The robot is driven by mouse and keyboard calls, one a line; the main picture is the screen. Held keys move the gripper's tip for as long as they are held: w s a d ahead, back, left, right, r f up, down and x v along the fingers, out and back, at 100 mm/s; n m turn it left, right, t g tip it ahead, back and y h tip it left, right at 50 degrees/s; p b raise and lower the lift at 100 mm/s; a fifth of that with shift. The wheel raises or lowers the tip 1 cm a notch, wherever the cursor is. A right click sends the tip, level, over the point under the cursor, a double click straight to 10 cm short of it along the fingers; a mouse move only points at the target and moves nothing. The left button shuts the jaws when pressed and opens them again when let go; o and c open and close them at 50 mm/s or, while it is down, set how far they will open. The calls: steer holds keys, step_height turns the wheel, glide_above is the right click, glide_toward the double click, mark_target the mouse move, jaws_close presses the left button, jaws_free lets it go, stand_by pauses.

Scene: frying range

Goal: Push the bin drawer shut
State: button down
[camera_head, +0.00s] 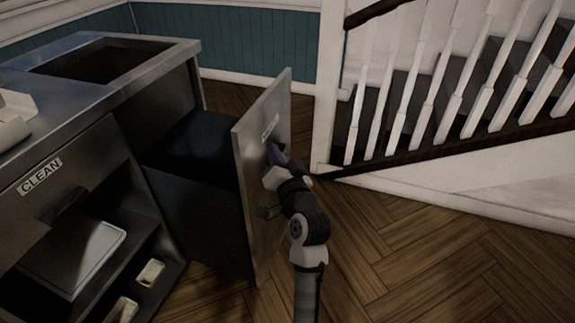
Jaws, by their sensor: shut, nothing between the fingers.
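The bin drawer (246,215) is pulled well out from the steel counter unit. Its tall metal front panel stands upright, with a small pale label near the top. The dark bin body (195,147) shows behind the panel, between it and the unit. My gripper (273,153) is at the outer face of the panel, just below the label. It is shut and holds nothing. Whether the fingertips touch the panel is hard to tell. My arm reaches up from the bottom of the view, on the floor side of the panel.
The steel counter (160,66) has a rectangular opening in its top. A "CLEAN" label (40,176) marks the neighbouring compartment, with a pale tray (88,262) below. A white staircase railing (427,110) stands at the right. Wooden floor (420,260) is clear right of my arm.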

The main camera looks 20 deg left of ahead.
steer(key=s+d+f+m+g+p, duration=0.1)
steer(key=s+d+f+m+p, duration=0.1)
steer(key=d+f+m, duration=0.4)
steer(key=s+d+f+m+g+p, duration=0.1)
steer(key=s+f+m, duration=0.2)
steer(key=f, duration=0.4)
steer(key=s+a+p+x, duration=0.1)
steer(key=p+x, duration=0.2)
steer(key=x, duration=1)
steer(key=shift+s+a+p, duration=0.35)
steer(key=shift+s+a, duration=0.05)
